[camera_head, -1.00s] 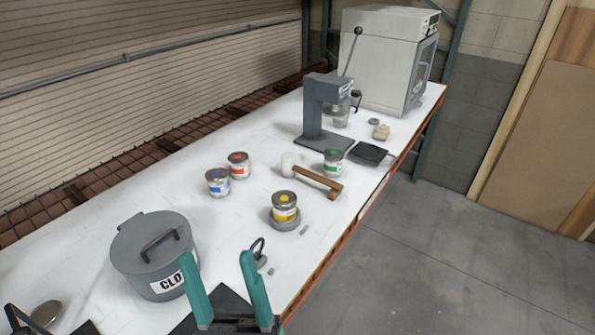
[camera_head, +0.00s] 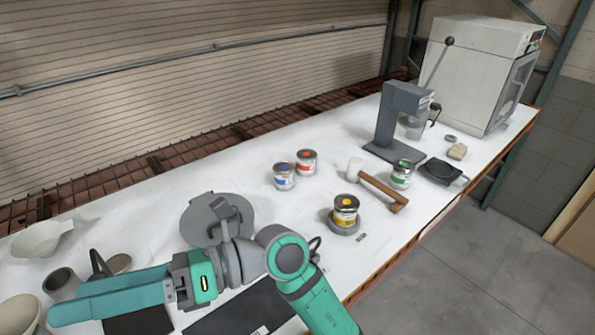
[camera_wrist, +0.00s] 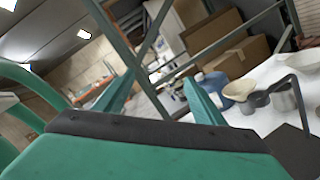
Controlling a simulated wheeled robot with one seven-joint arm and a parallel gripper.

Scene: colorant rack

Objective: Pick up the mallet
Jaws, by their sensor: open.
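The mallet (camera_head: 383,191) lies on the white table, right of centre in the head view. It has a pale, roundish head at its left end and a brown wooden handle running down to the right. The handle's near end is beside the green-labelled can (camera_head: 401,174). My gripper (camera_head: 68,308) is at the lower left of the head view, far from the mallet and pointing left. Its teal fingers are apart with nothing between them. The wrist view shows the fingers (camera_wrist: 160,95) spread; the mallet is not in that view.
Blue (camera_head: 284,177) and red (camera_head: 306,162) cans stand left of the mallet; a yellow-labelled can (camera_head: 346,208) stands in front. A grey press (camera_head: 391,125) stands behind. Bowls (camera_head: 42,238) and cups are at left.

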